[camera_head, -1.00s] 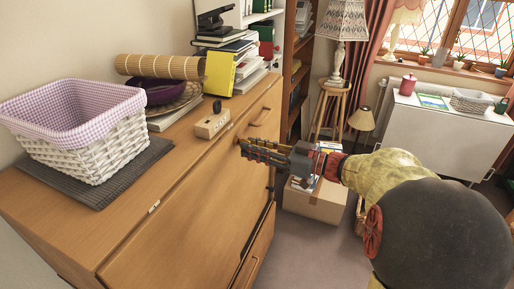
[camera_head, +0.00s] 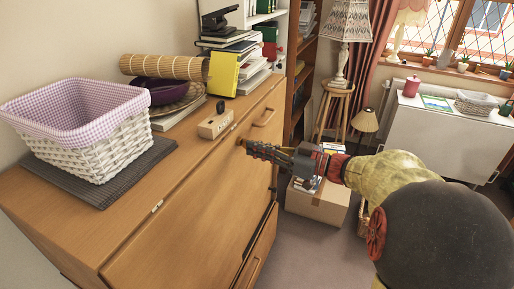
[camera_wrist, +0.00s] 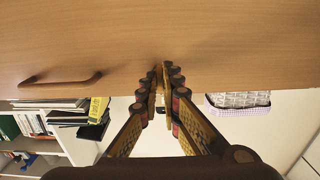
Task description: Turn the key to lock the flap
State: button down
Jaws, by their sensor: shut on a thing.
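The flap (camera_head: 190,205) is the broad closed wooden front of the bureau, and its panel (camera_wrist: 160,40) fills the top of the wrist view. My gripper (camera_head: 246,147) reaches in from the right, its fingertips at the flap's upper edge. In the wrist view my gripper (camera_wrist: 161,78) has its fingertips close together against the wood. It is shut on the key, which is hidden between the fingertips. The lock behind them is hidden too.
A wooden handle (camera_head: 265,118) is on the front beyond my gripper. On the bureau top are a lined basket (camera_head: 75,125), a socket block (camera_head: 214,124) and books (camera_head: 228,70). A cardboard box (camera_head: 318,205) stands on the floor behind my forearm.

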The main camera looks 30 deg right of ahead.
dwell(0.6)
jog(key=shift+r+m+p, duration=0.1)
jog(key=shift+m+p, duration=0.75)
jog(key=shift+m, duration=0.95)
jog(key=shift+a+m+p, duration=0.1)
jog(key=shift+m+p, duration=0.55)
jog(key=shift+m, duration=0.25)
jog(key=shift+s+a+m+p, duration=0.1)
jog(key=shift+m+p, duration=1.95)
jog(key=shift+m, duration=0.75)
jog(key=shift+r+m+p, duration=0.15)
jog(key=shift+m+p, duration=1.6)
jog(key=shift+m, duration=0.15)
jog(key=shift+r+m+p, duration=0.1)
jog(key=shift+m+p, duration=1.5)
jog(key=shift+p, duration=0.2)
jog(key=c, duration=2)
grip_release()
jog(key=shift+c, duration=0.2)
